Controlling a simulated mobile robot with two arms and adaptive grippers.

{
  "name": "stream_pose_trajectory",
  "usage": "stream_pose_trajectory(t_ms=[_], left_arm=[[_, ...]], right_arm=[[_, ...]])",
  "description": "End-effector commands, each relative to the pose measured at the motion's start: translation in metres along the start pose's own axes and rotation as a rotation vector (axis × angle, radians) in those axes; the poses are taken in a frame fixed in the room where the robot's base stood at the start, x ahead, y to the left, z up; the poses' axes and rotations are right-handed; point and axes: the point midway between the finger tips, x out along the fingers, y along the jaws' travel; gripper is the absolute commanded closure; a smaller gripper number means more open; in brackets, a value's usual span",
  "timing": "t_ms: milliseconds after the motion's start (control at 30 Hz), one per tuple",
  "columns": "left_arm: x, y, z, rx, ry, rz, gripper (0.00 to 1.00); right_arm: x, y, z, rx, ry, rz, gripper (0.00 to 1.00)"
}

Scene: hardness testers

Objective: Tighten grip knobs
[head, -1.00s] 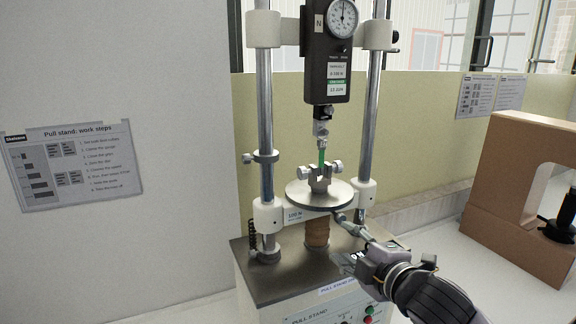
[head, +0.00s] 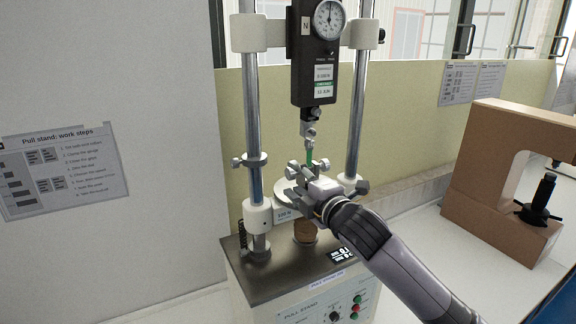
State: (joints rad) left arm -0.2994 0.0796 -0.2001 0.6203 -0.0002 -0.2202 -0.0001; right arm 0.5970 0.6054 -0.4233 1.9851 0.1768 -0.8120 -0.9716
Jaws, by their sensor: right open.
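The pull stand holds a lower grip on a round steel plate (head: 283,196), with a green specimen (head: 309,157) rising from it to the upper hook (head: 309,134). The grip's left knob (head: 291,171) and right knob (head: 325,163) show above my right gripper (head: 305,176). That gripper reaches in from the lower right, in front of the grip, and is open. It hides most of the grip body and the plate's right part. I cannot tell whether its fingers touch a knob. My left gripper is not in view.
Two steel columns (head: 252,110) flank the grip, the left one with a collar knob (head: 238,162). A dial gauge (head: 328,20) hangs above. A control box with buttons (head: 355,307) is below. A brown tester frame (head: 490,215) stands at the right.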

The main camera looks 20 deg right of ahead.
Motion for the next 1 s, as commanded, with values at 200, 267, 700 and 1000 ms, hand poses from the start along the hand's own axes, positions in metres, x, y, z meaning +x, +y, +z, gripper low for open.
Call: stream_pose_trajectory(t_ms=[200, 267, 700, 1000], left_arm=[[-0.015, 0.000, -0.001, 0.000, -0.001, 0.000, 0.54], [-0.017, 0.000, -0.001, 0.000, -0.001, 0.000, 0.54], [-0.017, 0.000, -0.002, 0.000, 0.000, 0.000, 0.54], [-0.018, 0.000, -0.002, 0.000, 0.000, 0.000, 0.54]], right_arm=[[0.032, 0.003, 0.000, 0.001, 0.000, 0.001, 0.54], [0.036, 0.002, 0.000, 0.000, 0.000, 0.000, 0.54], [0.043, 0.000, 0.000, -0.001, 0.001, 0.001, 0.56], [0.043, 0.000, 0.000, -0.001, 0.000, 0.000, 0.76]])
